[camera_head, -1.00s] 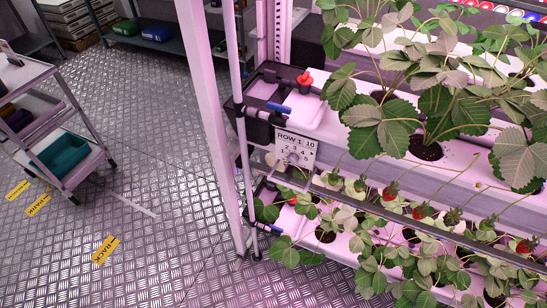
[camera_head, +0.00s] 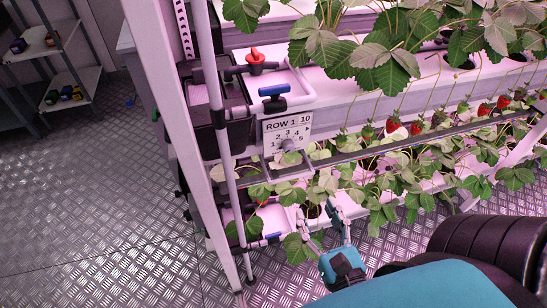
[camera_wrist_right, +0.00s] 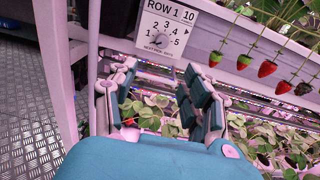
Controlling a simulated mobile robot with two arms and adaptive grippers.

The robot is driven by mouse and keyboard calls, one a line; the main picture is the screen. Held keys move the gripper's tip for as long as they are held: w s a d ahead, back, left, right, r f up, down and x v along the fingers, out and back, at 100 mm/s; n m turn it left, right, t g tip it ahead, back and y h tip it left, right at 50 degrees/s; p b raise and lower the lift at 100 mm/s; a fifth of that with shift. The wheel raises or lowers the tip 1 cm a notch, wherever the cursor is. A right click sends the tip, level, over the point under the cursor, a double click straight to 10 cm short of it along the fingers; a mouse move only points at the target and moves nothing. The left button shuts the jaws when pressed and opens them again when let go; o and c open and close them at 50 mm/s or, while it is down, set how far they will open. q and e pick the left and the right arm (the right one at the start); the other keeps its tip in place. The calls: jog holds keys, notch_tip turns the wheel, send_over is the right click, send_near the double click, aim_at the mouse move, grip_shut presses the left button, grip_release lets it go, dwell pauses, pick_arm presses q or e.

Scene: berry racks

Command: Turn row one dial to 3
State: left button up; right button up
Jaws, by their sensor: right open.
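The row one dial panel (camera_head: 287,132) is a white plate marked ROW 1 and 10 with numbers 1 to 5, on the front end of the rack's upper row. I cannot tell surely which number the knob points at. My right gripper (camera_head: 320,212) is open and empty, below the panel and apart from it. In the right wrist view its fingers (camera_wrist_right: 160,68) stand spread, with the panel beyond and above them. My left gripper is not in view.
A blue valve handle (camera_head: 273,90) and a red one (camera_head: 256,55) sit above the panel. A white rack post (camera_head: 180,120) stands left. Strawberries (camera_head: 393,124) and leaves hang to the right and below. The metal floor (camera_head: 80,220) at left is clear.

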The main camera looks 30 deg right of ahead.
jog(key=p, duration=0.2)
send_near(290, 150)
pick_arm(q)
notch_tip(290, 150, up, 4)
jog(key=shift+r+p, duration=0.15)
jog(key=shift+p, duration=0.9)
pick_arm(e)
jog(key=x, duration=0.8)
jog(key=shift+w+d, duration=0.15)
jog(key=shift+w, duration=0.2)
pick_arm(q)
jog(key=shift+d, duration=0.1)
pick_arm(e)
grip_shut()
